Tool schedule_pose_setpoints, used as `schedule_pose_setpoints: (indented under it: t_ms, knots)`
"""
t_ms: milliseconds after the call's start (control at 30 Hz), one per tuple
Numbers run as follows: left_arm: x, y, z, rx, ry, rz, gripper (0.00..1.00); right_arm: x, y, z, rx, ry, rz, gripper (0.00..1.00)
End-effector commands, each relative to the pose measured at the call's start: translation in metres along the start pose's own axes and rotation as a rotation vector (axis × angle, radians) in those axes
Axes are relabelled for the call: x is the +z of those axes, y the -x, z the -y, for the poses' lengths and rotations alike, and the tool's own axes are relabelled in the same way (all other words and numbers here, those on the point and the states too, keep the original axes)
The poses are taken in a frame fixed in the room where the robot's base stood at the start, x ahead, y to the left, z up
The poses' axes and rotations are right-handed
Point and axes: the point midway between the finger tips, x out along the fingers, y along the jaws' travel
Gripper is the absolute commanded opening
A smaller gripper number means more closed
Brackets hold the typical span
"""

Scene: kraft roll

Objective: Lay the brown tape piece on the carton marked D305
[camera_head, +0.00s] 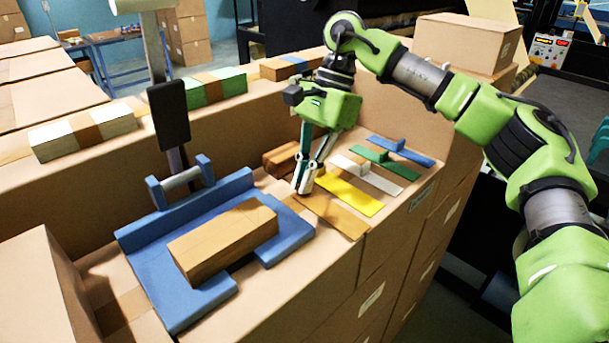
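The brown tape piece (336,216) is a flat tan strip lying on the cardboard surface, at the near end of a row of coloured tape pieces. My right gripper (303,190) points down at its far left end, with its fingertips close together there. The fingers hide that end, so I cannot tell whether they hold it. A plain brown carton (222,240) lies in a blue tray-like fixture (180,293) to the left. I can read no D305 mark on any carton. My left gripper is not in view.
Yellow (349,194), white (368,178), green (387,164) and blue (402,150) tape pieces lie beside the brown one. A brown block (282,157) is partly behind my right gripper. A dark panel on a post (168,115) stands behind the fixture. Taped cartons (60,140) line the back ledge.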

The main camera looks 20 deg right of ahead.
Motion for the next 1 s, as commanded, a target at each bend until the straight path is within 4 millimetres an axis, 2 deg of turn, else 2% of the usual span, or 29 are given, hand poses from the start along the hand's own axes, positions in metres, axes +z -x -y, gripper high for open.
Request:
schedule_pose_setpoints:
  t_ms: [133,200,233,533,667,767,1000]
  knots:
    - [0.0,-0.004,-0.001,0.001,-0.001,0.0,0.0,-0.002,-0.004,0.0,0.001,0.0,0.001,0.0]
    - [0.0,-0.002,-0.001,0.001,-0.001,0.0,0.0,-0.001,-0.003,0.0,0.0,0.0,0.0,0.2]
    - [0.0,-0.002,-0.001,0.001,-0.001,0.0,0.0,-0.001,-0.003,0.0,0.001,0.0,0.0,0.21]
    - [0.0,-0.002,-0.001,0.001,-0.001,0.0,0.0,-0.001,-0.002,0.0,0.001,0.0,0.0,0.21]
    - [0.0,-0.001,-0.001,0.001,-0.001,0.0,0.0,0.0,0.004,0.001,-0.002,0.0,0.0,0.21]
    - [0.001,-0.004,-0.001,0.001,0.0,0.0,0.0,0.0,0.018,0.001,-0.004,-0.001,0.0,0.21]
    - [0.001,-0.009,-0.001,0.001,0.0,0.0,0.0,0.001,0.073,0.001,-0.003,0.0,0.0,0.21]
